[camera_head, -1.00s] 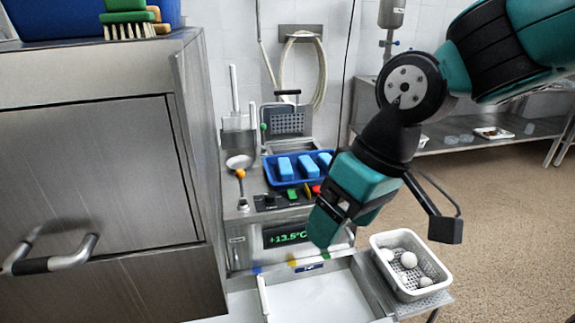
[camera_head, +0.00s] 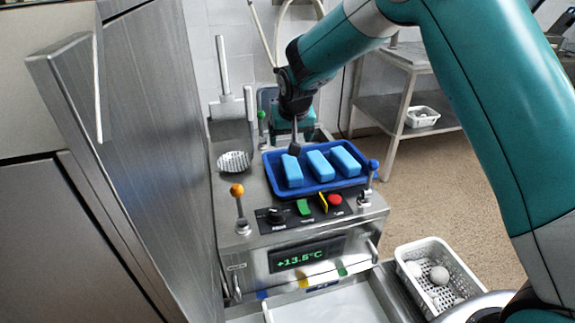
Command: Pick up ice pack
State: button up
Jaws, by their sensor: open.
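Three light-blue ice packs lie side by side in a dark-blue tray (camera_head: 330,187) on top of a steel machine. They are the left ice pack (camera_head: 292,172), the middle ice pack (camera_head: 320,166) and the right ice pack (camera_head: 345,158). My gripper (camera_head: 294,146) is open at the tray's back left, by the far end of the left ice pack. One finger shows there; the other is hidden. I cannot tell whether the finger touches the pack.
Levers with an orange knob (camera_head: 237,190) and a blue knob (camera_head: 373,165) flank the tray. A red button (camera_head: 335,200) and a temperature display (camera_head: 305,255) are in front. A steel cabinet (camera_head: 150,130) stands left. A white perforated basket (camera_head: 437,275) with white balls is at lower right.

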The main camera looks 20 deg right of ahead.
jog(key=p, duration=0.2)
send_near(292, 166)
jog(key=x, duration=0.5)
jog(key=shift+w+d, duration=0.2)
jog(key=shift+d, duration=0.2)
jog(key=shift+a+p+x, duration=0.25)
jog(key=shift+p+x, duration=0.1)
jog(key=shift+x, duration=1.1)
jog(key=shift+a+p+x, duration=0.2)
jog(key=shift+p+x, duration=0.15)
jog(key=shift+x, duration=1.1)
jog(key=shift+s+f, duration=0.1)
jog(key=shift+s, duration=0.05)
jog(key=shift+c, duration=0.5)
jog(key=c, duration=1)
